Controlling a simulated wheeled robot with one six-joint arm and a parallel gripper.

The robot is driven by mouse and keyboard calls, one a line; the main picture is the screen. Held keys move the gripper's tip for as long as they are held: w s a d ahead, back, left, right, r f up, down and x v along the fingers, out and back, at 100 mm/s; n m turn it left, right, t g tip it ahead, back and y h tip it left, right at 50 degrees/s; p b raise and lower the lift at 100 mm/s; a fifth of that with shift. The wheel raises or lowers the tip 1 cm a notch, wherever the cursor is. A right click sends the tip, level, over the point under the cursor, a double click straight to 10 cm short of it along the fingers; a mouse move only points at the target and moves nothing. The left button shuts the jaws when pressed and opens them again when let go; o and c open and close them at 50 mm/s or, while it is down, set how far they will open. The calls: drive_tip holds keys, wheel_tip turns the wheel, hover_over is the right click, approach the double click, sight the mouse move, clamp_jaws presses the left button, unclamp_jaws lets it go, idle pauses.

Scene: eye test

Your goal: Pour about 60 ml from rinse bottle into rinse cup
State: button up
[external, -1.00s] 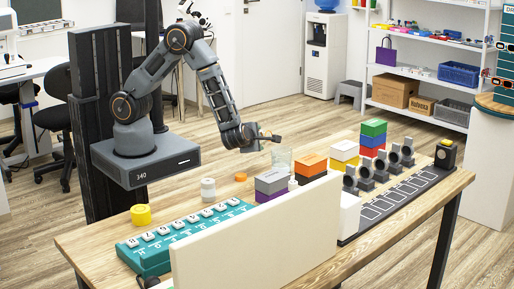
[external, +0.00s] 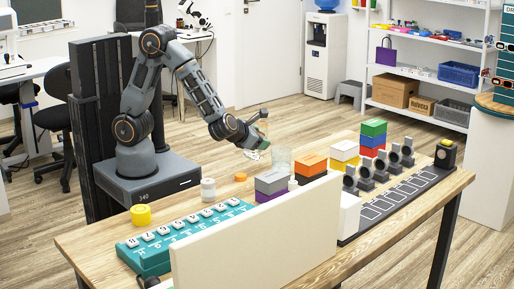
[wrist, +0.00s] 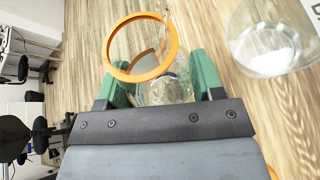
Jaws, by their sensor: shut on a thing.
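My gripper (wrist: 160,78) has green fingers shut on a clear bottle (wrist: 168,92) with an orange ring at its mouth, which I take to be the rinse bottle. In the external view my gripper (external: 263,143) is above the table's far edge, and the bottle (external: 263,114) shows only small there. Its exact tilt and liquid level are hard to tell. A clear glass cup (external: 280,160), apparently the rinse cup, stands on the table just right of and below the gripper. It also shows in the wrist view (wrist: 268,48), apart from the bottle; its contents are unclear.
An orange cap (external: 240,177) and a white jar (external: 208,189) stand left of the cup. A grey-and-purple block stack (external: 271,186) and a small white bottle (external: 293,184) are in front. A cream panel (external: 255,235) runs along the near side.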

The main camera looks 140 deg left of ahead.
drive_tip(key=shift+s+f+n+t+y+b, duration=0.15)
drive_tip(key=shift+n+t+b, duration=0.45)
drive_tip(key=shift+b, duration=1.15)
drive_tip(key=shift+s+r+n+t+y+b, duration=0.1)
drive_tip(key=shift+s+n+t+y+b, duration=0.35)
drive_tip(key=shift+b, duration=1.25)
drive_tip(key=shift+w+n+b, duration=0.15)
drive_tip(key=shift+n+b, duration=0.2)
drive_tip(key=shift+n, duration=0.1)
